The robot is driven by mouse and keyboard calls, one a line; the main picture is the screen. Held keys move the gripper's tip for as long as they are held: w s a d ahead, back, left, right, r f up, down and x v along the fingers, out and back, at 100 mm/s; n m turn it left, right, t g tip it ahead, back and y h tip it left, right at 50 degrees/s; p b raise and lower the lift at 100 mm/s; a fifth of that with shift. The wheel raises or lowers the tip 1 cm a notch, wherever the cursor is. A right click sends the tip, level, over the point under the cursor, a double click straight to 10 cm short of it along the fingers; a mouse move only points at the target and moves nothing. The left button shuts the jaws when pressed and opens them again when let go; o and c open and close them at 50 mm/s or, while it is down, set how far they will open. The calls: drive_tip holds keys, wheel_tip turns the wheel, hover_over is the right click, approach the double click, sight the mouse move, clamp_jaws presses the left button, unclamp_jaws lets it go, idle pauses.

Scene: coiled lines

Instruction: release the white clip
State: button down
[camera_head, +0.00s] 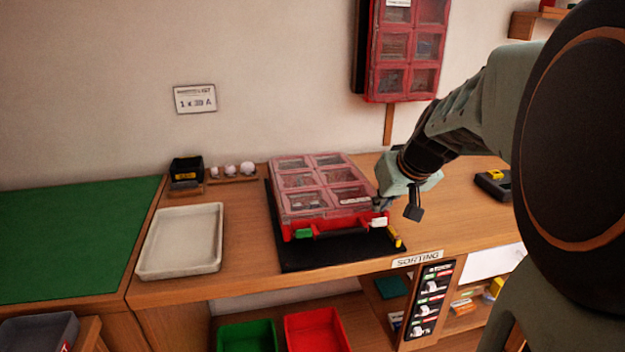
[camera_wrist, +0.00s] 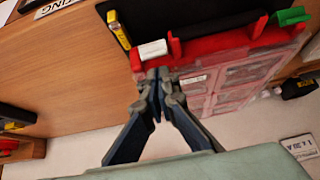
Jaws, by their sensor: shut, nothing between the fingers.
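The red case (camera_head: 330,226) with a clear compartment lid (camera_head: 318,182) lies flat on a black mat on the bench. The white clip (camera_head: 379,221) sits at the right end of its front edge; it also shows in the wrist view (camera_wrist: 153,49). A green clip (camera_head: 303,233) is at the left end of the same edge. My gripper (camera_head: 381,205) is at the case's front right corner, just behind the white clip. In the wrist view its fingertips (camera_wrist: 158,76) are together and empty, close to the clip. I cannot tell whether they touch it, or whether it is latched.
A yellow-and-black tool (camera_head: 395,237) lies on the black mat (camera_head: 325,253) right of the case. A pale tray (camera_head: 147,265) stands to the left. A black box (camera_head: 186,170) is behind. Another red case (camera_head: 373,72) hangs on the wall.

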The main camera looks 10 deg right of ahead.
drive_tip(key=shift+w+f, duration=0.25)
drive_tip(key=shift+w, duration=0.35)
